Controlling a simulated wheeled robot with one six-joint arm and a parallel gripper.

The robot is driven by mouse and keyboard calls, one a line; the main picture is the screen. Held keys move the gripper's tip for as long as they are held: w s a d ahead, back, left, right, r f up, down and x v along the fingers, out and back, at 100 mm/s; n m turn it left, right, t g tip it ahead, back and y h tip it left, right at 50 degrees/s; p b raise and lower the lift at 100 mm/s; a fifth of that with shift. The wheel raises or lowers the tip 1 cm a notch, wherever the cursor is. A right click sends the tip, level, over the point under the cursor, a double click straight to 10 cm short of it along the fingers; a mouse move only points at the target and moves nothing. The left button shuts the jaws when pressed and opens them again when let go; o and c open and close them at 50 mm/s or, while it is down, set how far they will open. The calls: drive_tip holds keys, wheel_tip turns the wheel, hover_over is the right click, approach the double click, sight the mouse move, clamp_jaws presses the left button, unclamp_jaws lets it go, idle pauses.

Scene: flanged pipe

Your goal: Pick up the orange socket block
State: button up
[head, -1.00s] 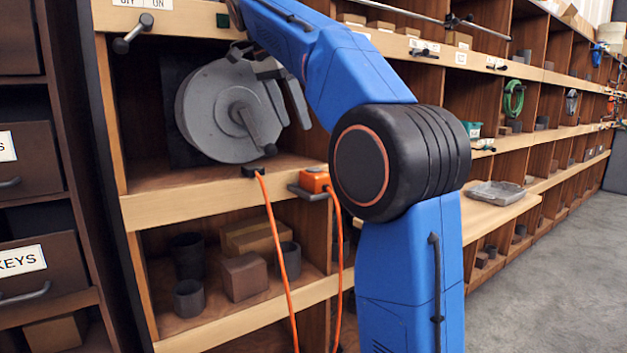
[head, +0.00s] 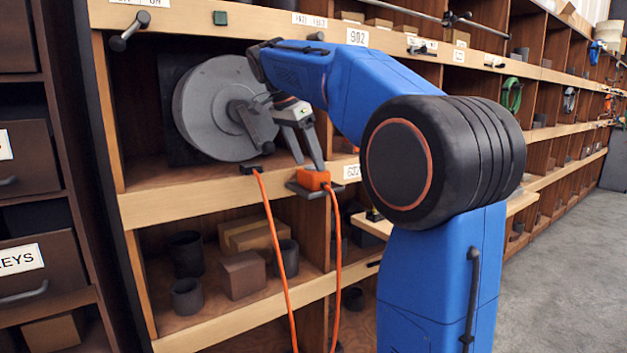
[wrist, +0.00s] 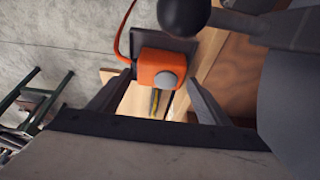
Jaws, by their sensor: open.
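The orange socket block (head: 314,179) sits on a small dark bracket (head: 303,189) at the front edge of the shelf, with an orange cable hanging from it. In the wrist view the orange socket block (wrist: 166,69) shows a grey round face and lies just beyond the fingertips. My gripper (head: 311,166) is open and points down, just above the block in the head view. In the wrist view the open fingers of my gripper (wrist: 157,90) lie on either side of the line to the block, with nothing held between them.
A grey flanged disc (head: 215,108) with a handle stands in the compartment left of my gripper. A black plug (head: 257,170) with an orange cable is on the shelf edge. Dark pots and boxes (head: 240,275) fill the shelf below. A dark round knob (wrist: 184,16) shows near the block.

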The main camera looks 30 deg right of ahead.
sight(313, 170)
drive_tip(key=x, duration=0.5)
drive_tip(key=shift+d+r, duration=0.1)
drive_tip(key=shift+d, duration=0.05)
drive_tip(key=c, duration=0.9)
drive_tip(key=shift+r, duration=0.1)
